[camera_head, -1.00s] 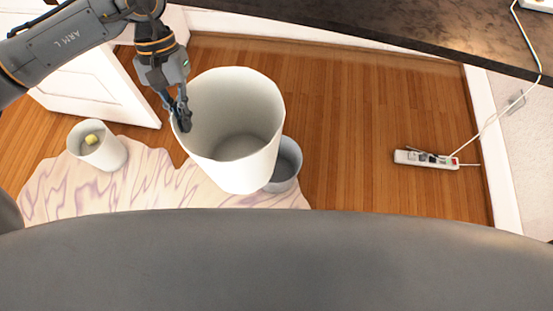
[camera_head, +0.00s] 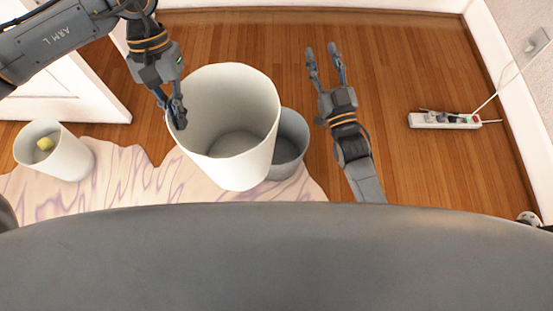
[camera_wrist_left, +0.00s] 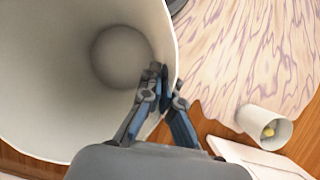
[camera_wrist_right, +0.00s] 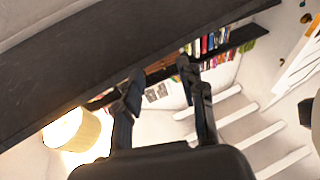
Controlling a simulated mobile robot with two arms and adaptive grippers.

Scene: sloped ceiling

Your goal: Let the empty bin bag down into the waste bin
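The white, open-mouthed bin bag (camera_head: 208,140) holds a stiff bucket shape, and its inside is empty. My left gripper (camera_head: 177,112) is shut on its left rim, one finger inside and one outside, as the left wrist view (camera_wrist_left: 165,88) shows. The grey waste bin (camera_head: 293,137) stands on the floor, partly hidden behind the bag's lower right side. The bag overlaps the bin in the head view and appears above it, left of centre. My right gripper (camera_head: 322,52) is open and empty, right of the bag and bin and apart from both.
A smaller white container (camera_head: 70,158) with a yellow item inside stands at the left on a pale patterned rug (camera_head: 125,185). A white power strip (camera_head: 440,120) lies on the wooden floor at the right. A white panel (camera_head: 60,90) stands at the far left.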

